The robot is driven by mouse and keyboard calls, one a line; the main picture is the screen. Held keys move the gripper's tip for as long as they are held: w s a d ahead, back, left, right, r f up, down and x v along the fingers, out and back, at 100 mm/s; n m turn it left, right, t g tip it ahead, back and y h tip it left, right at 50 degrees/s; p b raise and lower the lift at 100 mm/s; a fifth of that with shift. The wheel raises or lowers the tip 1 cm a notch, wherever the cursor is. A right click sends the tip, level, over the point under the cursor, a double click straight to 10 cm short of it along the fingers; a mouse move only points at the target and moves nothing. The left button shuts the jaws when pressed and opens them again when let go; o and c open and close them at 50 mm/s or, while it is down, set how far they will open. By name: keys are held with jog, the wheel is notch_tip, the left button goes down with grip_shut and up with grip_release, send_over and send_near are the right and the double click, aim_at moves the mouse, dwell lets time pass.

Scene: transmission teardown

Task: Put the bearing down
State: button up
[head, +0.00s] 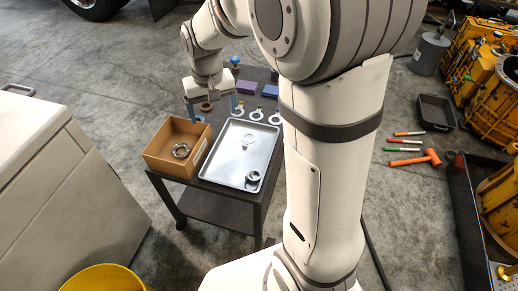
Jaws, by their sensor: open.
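A metal bearing-like ring (181,150) lies inside the open cardboard box (159,164) on the left of the cart. Another dark-centred ring (253,177) sits in the metal tray (225,174), near its front right corner. I cannot tell which of the two is the task's bearing. My gripper (212,110) is open above the cart, behind the box and tray, with its fingers spread wide. A brown ring (206,106) shows between the fingers; I cannot tell its height, and no grip on it shows.
A thin pale ring (248,139) lies in the tray. Several ring-ended parts (256,114) and a purple block (246,87) are at the back of the cart. A yellow bucket (104,279) and a white cabinet (60,180) stand left. An orange hammer (415,159) lies right.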

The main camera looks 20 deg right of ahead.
jog(key=s+d+r, duration=0.1)
jog(key=s+d, duration=0.1)
jog(key=s, duration=0.7)
jog(key=s+d, duration=0.3)
jog(key=s, duration=0.6)
jog(key=shift+s+d+r+t, duration=0.25)
jog(key=shift+d+r+t, duration=0.1)
jog(key=shift+t, duration=0.05)
